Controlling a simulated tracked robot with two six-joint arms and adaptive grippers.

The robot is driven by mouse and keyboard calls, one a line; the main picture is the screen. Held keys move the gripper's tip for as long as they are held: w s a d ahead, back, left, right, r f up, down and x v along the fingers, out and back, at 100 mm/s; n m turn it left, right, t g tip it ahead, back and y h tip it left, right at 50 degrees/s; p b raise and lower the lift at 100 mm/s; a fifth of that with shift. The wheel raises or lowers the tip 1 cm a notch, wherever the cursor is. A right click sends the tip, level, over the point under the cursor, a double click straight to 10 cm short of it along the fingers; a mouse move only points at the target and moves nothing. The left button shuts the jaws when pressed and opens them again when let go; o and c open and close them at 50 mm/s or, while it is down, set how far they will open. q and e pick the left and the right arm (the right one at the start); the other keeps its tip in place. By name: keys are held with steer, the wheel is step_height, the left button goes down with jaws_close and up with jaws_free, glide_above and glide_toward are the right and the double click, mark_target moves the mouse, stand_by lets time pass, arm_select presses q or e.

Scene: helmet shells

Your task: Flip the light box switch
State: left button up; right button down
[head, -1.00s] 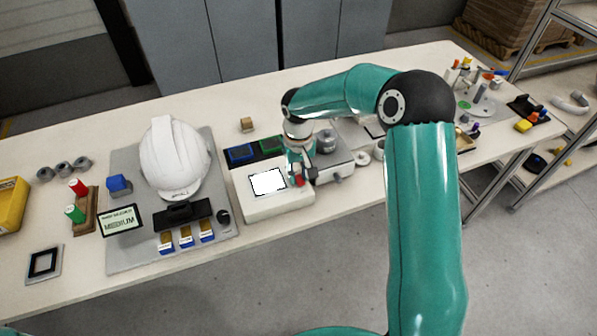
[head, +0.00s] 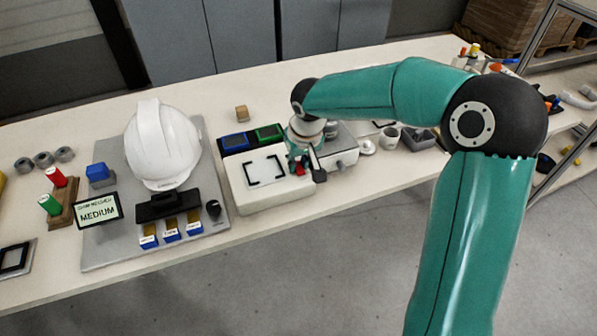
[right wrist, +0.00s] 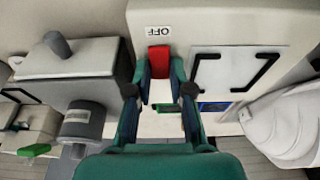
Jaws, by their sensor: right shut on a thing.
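The white light box (head: 268,205) sits on the bench. Its panel (head: 264,170) is unlit, with black corner marks showing. My right gripper (head: 303,166) is at the box's right end, by the red switch (head: 299,170). In the right wrist view, my right gripper's fingers (right wrist: 160,76) are shut on the red switch (right wrist: 158,64), one on each side. A label reading OFF (right wrist: 158,31) shows just beyond the switch. The panel also shows there (right wrist: 238,68). My left gripper is not in view.
A white helmet shell (head: 163,145) stands on a grey mat (head: 110,250) to the left, behind a MEDIUM sign (head: 97,210). Blue (head: 235,142) and green (head: 268,133) bins stand behind the box. A grey device (head: 340,155) stands close on its right.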

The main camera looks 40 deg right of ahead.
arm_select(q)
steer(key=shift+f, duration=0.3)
arm_select(e)
steer(key=c, duration=1.3)
jaws_free()
steer(key=shift+r, duration=0.15)
steer(key=v, duration=1.1)
steer(key=shift+s+r, duration=0.25)
steer(key=shift+r, duration=0.1)
